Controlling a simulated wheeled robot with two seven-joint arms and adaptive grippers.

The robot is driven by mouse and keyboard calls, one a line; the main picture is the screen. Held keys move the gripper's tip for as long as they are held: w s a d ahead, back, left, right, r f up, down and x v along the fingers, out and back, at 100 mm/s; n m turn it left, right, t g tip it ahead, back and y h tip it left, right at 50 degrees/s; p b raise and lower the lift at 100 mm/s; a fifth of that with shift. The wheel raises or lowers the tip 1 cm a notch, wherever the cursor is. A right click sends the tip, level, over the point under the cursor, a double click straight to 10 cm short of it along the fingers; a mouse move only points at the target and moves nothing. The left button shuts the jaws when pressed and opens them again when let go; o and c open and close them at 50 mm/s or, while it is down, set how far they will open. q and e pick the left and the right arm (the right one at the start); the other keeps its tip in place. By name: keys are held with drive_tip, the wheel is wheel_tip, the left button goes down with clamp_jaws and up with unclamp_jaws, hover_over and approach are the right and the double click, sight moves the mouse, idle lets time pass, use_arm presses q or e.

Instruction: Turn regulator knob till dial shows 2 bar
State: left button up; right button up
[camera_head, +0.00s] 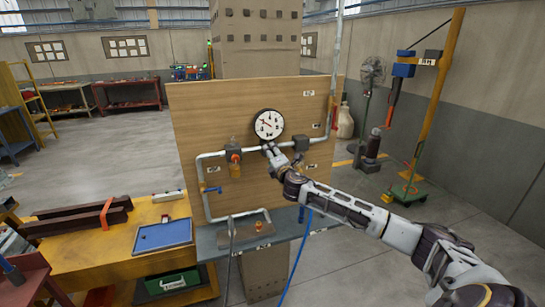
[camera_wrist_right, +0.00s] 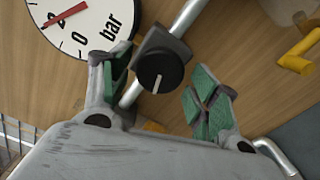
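The white round dial (camera_head: 269,124) with a black rim and a red needle hangs on the wooden board. In the right wrist view the dial (camera_wrist_right: 90,28) is cut off at the top left; "0" and "bar" are readable. The black regulator knob (camera_wrist_right: 160,72) with a white mark sits on the pipe below the dial. My right gripper (camera_wrist_right: 160,88) is open, its green-padded fingers apart on either side of the knob, with no clear contact. In the head view my right gripper (camera_head: 270,150) hides the knob. My left gripper is out of view.
A shelf (camera_head: 225,237) juts out below the board. A yellow bench (camera_head: 90,255) stands at the left.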

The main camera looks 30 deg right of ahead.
drive_tip(key=shift+r, duration=0.1)
drive_tip(key=shift+s, duration=0.1)
drive_tip(key=v, duration=1.1)
drive_tip(key=shift+s, duration=0.35)
idle(0.8)
idle(0.5)
